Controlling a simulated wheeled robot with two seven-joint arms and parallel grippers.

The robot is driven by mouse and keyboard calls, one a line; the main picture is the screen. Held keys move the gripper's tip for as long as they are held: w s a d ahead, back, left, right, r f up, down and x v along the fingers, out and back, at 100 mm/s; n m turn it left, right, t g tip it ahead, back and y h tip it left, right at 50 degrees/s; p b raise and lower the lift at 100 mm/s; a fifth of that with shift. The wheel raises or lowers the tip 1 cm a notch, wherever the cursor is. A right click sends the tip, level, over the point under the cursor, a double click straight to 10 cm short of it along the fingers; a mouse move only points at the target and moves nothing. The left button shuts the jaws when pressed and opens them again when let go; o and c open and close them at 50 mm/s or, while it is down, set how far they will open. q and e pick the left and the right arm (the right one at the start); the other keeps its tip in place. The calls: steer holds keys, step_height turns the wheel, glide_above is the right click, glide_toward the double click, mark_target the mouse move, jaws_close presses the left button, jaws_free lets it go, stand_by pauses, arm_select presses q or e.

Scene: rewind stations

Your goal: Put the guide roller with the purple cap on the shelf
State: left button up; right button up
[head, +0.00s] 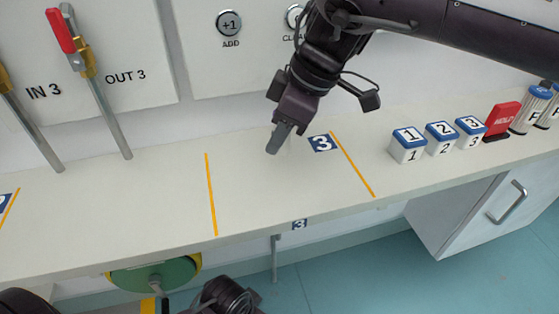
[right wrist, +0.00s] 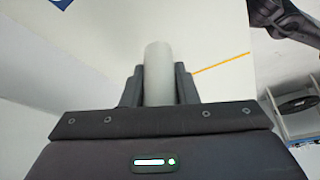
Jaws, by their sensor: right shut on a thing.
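My right gripper (head: 282,138) is above the white shelf (head: 120,215), in the section marked 3 between two yellow lines. In the right wrist view the right gripper (right wrist: 158,85) is shut on a pale grey roller (right wrist: 158,70), which stands out between both fingers. No purple cap shows on it, and its far end is plain. A dark part of my own body, possibly my left arm, shows at the bottom edge; no left fingertips can be made out.
Several numbered blue-and-white blocks (head: 408,145), a red block (head: 502,118) and capped bottles (head: 530,108) stand at the shelf's right. Valve pipes (head: 100,95) with a red handle rise at the left. A green disc (head: 155,276) is below the front edge. Section 3 looks clear.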

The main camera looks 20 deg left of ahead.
arm_select(q)
steer(key=shift+w+d+f+t+b, duration=0.15)
steer(key=shift+w+d+t+b, duration=0.2)
steer(key=shift+d, duration=0.2)
arm_select(e)
steer(key=shift+f, duration=2.55)
steer(key=shift+f, duration=0.2)
steer(key=o, duration=1)
